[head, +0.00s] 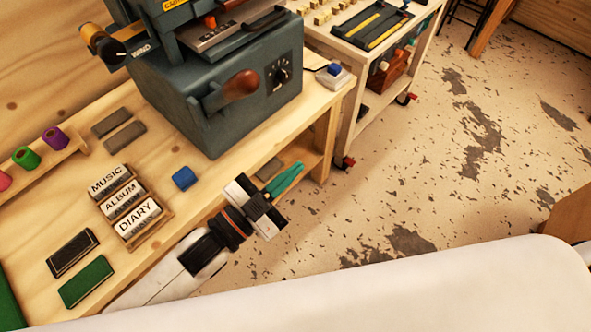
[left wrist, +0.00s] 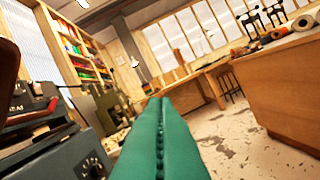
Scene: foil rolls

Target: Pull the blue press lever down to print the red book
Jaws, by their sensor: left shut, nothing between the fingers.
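The blue-grey press (head: 190,115) stands on the wooden bench. A lever with a brown wooden handle (head: 241,84) sticks out from its front, roughly level. I see no blue lever and cannot make out a red book. The press also shows at the left edge of the left wrist view (left wrist: 40,150). My left gripper (head: 298,168) has green fingers, is shut and empty, and is over the bench's front edge, below and right of the handle, apart from the press. Its fingers (left wrist: 160,140) fill the lower middle of the left wrist view. My right gripper is in neither view.
A blue block (head: 184,178), a rack of title plates (head: 127,206) and foil rolls (head: 54,138) are on the bench. A white box with a blue button (head: 334,75) is right of the press. A wheeled cart (head: 345,50) stands beyond. The floor (head: 430,150) is clear.

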